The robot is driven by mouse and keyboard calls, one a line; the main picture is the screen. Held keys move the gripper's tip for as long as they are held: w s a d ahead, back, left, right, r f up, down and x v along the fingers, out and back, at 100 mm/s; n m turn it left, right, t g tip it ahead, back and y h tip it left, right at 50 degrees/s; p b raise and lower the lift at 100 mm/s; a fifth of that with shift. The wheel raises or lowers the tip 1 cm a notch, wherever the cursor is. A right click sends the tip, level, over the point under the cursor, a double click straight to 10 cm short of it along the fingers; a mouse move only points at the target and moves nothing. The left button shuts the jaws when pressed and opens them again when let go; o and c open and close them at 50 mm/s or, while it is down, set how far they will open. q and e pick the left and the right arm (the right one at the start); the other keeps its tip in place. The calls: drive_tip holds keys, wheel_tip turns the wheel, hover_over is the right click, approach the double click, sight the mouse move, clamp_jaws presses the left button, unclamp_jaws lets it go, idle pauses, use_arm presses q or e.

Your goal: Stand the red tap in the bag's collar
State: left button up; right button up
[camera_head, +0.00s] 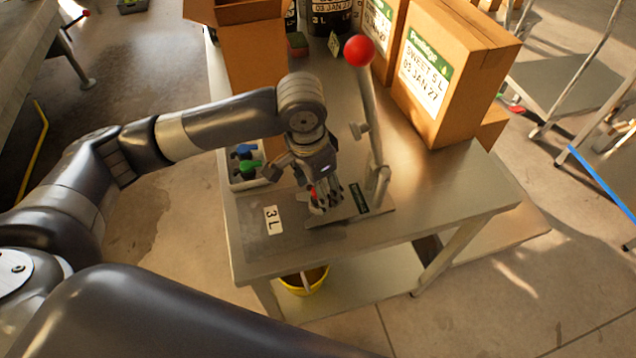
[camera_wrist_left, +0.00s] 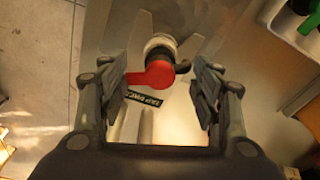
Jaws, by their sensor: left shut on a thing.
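My left gripper (camera_head: 326,196) is low over the front of the steel table, at the foot of the lever press. Its jaws are shut on the red tap (camera_head: 314,194), which is mostly hidden by the fingers in the head view. In the left wrist view the red tap (camera_wrist_left: 155,76) shows between the two fingers, with a pale round ring (camera_wrist_left: 160,44) at its far end. I cannot tell whether that ring is part of the tap or the bag's collar. A flat grey surface with a "3 L" label (camera_head: 272,220) lies beside the gripper. My right gripper is not in view.
The press lever with a red ball (camera_head: 359,50) rises just right of my gripper. A white tray (camera_head: 236,184) with blue and green taps stands at the left. Cardboard boxes (camera_head: 455,75) stand behind. A yellow bucket (camera_head: 304,283) is under the table. The table's front right is clear.

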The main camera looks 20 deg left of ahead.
use_arm(q)
drive_tip(key=o, duration=0.9)
drive_tip(key=r, duration=0.8)
drive_tip(key=s+a+r, duration=0.1)
drive_tip(key=r, duration=0.3)
drive_tip(key=shift+s+f, duration=0.1)
